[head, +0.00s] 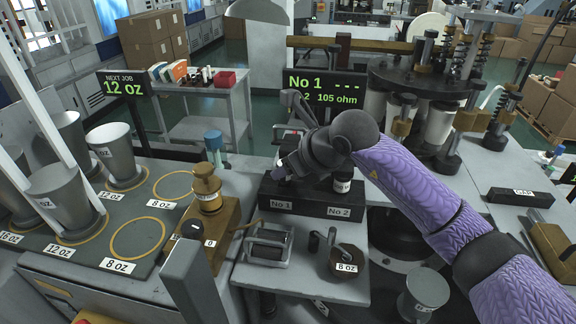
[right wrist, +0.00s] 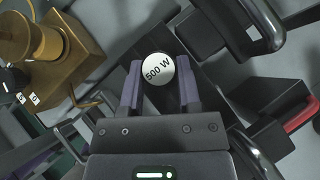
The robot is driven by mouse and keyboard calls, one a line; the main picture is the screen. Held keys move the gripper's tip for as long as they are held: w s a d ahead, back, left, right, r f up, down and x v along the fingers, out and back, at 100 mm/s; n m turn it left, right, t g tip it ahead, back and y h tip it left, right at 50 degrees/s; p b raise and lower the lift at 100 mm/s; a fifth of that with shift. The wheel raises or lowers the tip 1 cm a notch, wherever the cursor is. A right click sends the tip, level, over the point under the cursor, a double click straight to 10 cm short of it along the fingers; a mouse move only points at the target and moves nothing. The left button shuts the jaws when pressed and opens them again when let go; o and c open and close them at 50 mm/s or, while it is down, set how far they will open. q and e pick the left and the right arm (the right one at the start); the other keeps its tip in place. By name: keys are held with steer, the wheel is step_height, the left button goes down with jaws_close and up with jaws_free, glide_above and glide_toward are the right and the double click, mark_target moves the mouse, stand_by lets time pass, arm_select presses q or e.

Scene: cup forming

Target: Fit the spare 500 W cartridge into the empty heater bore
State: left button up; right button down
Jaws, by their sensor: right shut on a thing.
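My right gripper (head: 281,172) is at the No 1 end of the dark heater block (head: 310,197). In the right wrist view its two fingers are shut on the cartridge (right wrist: 157,68), whose round white end reads 500 W. The cartridge and the No 1 bore are hidden behind the gripper in the head view, so I cannot tell whether the cartridge is in the bore. A light-topped cylinder (head: 342,184) stands at the No 2 end. The display (head: 322,83) shows dashes for No 1 and 105 ohm for No 2. My left gripper is not in view.
A brass fixture (head: 207,187) on a brown base stands left of the block. A wire-framed holder (head: 268,243) and an 8 oz piece (head: 347,262) are in front. Metal cups (head: 117,152) stand on the left mat. The round forming machine (head: 425,85) is behind right.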

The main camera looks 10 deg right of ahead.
steer(key=shift+f+b, duration=0.45)
steer(key=shift+f, duration=0.15)
steer(key=shift+c, duration=1.1)
jaws_free()
steer(key=shift+r, duration=0.1)
steer(key=b+v, duration=0.1)
steer(key=v, duration=0.9)
